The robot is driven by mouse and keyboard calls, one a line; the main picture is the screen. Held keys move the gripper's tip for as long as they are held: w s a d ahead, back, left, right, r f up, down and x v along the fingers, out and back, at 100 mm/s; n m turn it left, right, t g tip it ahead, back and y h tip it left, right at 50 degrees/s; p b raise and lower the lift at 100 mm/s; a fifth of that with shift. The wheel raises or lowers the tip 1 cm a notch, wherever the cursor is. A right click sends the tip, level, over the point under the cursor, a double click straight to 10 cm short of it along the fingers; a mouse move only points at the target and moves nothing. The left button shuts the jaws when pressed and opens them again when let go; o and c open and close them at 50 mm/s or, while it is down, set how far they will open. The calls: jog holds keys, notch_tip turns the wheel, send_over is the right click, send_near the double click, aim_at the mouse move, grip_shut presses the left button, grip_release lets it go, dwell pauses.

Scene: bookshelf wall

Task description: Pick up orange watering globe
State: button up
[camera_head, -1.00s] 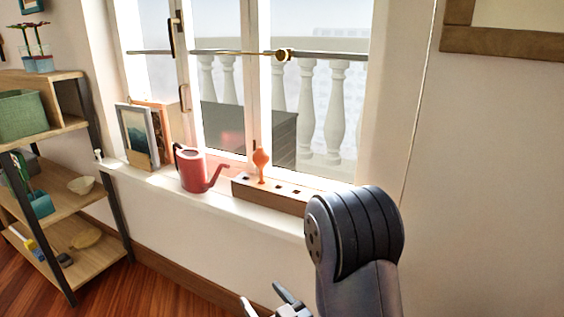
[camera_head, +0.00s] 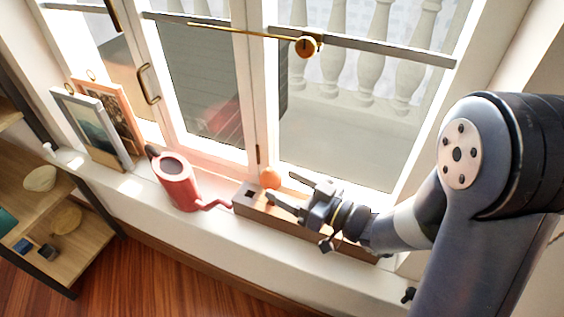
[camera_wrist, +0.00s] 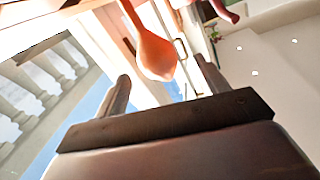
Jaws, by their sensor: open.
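The orange watering globe (camera_head: 270,177) stands in a wooden block (camera_head: 247,208) on the window sill. In the head view only its round top shows clearly. In the wrist view the globe (camera_wrist: 156,55) hangs into the picture from above, between and a little beyond my two fingers. My gripper (camera_head: 280,187) is open, with its fingers pointing left toward the globe, low over the block. In the wrist view the gripper (camera_wrist: 160,72) has its fingers well apart, and nothing is held. My arm hides part of the block.
A red watering can (camera_head: 178,184) stands left of the block, its spout close to the block's end. Framed pictures (camera_head: 100,122) lean farther left on the sill (camera_head: 225,228). The window glass is close behind. A shelf (camera_head: 75,250) stands at lower left.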

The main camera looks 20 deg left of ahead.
aim_at(264, 175)
jog(key=x, duration=0.6)
jog(key=shift+w+a+f+b, duration=0.15)
jog(key=shift+a+f+b, duration=0.05)
jog(key=shift+a+b, duration=0.2)
jog(key=c, duration=1.1)
